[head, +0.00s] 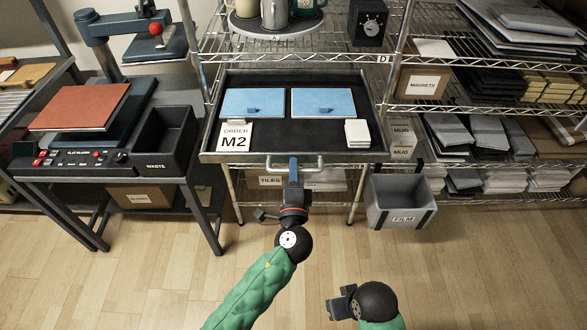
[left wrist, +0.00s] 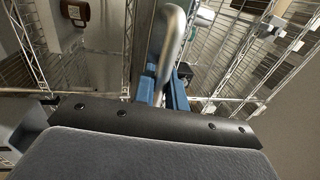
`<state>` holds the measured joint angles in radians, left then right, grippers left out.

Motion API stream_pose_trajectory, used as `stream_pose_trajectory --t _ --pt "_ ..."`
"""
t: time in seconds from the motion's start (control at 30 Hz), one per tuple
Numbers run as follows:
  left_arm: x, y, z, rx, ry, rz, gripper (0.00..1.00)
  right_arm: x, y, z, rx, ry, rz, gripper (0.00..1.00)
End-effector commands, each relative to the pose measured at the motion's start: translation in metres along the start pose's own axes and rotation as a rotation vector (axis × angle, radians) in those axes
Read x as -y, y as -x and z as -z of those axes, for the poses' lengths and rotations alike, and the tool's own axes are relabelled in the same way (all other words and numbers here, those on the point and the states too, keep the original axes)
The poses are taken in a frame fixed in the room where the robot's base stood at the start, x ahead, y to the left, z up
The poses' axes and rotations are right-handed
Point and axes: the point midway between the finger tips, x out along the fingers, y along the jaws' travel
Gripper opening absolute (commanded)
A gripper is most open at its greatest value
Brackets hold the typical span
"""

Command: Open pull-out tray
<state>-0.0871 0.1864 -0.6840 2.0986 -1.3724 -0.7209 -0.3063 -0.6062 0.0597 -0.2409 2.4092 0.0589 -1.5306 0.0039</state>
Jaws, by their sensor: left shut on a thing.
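The pull-out tray (head: 285,134) is a dark, shallow tray with a metal rim in the middle shelf rack. It stands out in front of the rack. Its bar handle (head: 313,166) is on the front edge. My left gripper (head: 293,168) is shut on the handle near its middle. In the left wrist view the metal handle (left wrist: 174,40) runs between the blue fingers (left wrist: 163,88). My right gripper (head: 342,304) hangs low over the floor, away from the tray, and its jaw state is unclear.
On the tray lie two blue panels (head: 253,101), an "ORDER M2" card (head: 235,134) and white tiles (head: 357,133). A press bench with a waste bin (head: 161,140) stands left. A grey film bin (head: 400,202) hangs right. Mugs stand on the shelf above. The wooden floor in front is clear.

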Motion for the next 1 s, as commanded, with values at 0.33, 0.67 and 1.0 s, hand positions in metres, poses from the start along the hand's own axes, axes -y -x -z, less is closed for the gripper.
stream_pose_trajectory --t 0.33,0.67,1.0 --pt "-0.001 0.001 0.000 0.000 0.000 -0.001 0.19 -0.001 0.000 0.001 0.000 -0.004 0.000 0.36" --pt "-0.004 0.037 0.000 0.000 0.000 -0.003 0.19 0.009 -0.022 0.004 -0.039 0.001 0.028 0.36" --pt "-0.002 0.074 0.000 0.000 0.000 -0.002 0.19 0.022 -0.044 0.007 -0.087 0.023 0.060 0.36"
